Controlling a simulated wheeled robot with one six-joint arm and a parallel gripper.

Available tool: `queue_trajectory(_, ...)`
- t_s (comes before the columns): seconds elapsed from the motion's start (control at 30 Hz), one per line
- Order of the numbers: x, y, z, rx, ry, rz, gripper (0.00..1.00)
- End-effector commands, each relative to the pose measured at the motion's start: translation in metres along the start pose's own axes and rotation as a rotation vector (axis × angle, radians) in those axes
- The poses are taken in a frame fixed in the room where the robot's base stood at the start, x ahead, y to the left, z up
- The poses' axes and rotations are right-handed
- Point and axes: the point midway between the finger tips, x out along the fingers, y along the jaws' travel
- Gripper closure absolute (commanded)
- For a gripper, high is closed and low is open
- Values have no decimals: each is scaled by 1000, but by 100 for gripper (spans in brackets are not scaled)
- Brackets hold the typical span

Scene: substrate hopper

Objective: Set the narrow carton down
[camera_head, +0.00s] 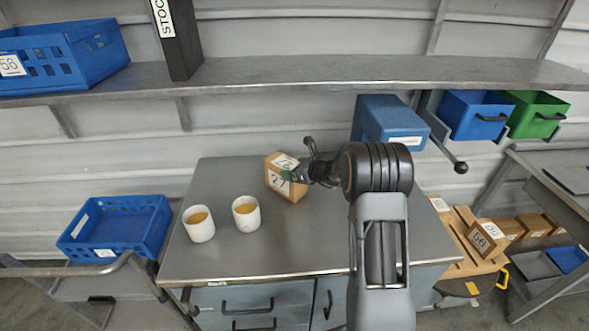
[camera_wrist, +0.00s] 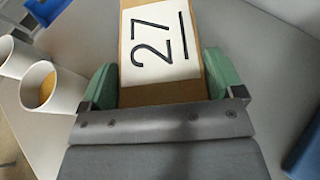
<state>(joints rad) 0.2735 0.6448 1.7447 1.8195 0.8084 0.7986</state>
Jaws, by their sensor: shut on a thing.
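The narrow carton (camera_head: 284,180) is brown cardboard with white labels. In the wrist view the carton (camera_wrist: 160,93) fills the space between the jaws, and its label reads 27, underlined. My gripper (camera_head: 303,176) is shut on it, with one green finger pad (camera_wrist: 103,86) on each side. In the head view the carton is over the back part of the grey cabinet top (camera_head: 225,255), slightly turned. I cannot tell whether its underside touches the top.
Two white cups (camera_head: 246,213) with yellow-orange contents stand left of the carton on the cabinet top. A blue crate (camera_head: 75,242) is farther left. Wooden boxes (camera_head: 487,238) stand at the right. A shelf (camera_head: 330,72) runs above. The top's front middle is clear.

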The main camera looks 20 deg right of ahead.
Motion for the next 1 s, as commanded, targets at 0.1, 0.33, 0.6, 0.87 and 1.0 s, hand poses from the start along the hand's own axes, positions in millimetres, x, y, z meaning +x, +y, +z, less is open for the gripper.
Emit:
queue_trajectory(0.1, 1, 0, -1, -1, -3, 0, 74)
queue_trajectory(0.33, 1, 0, -2, 0, 0, 0, 0)
queue_trajectory(0.6, -1, 0, 2, 0, 0, 0, 0)
queue_trajectory(0.87, -41, -2, 0, 0, -2, -5, 0)
queue_trajectory(1.0, -69, -1, 0, -1, -1, -5, 0)
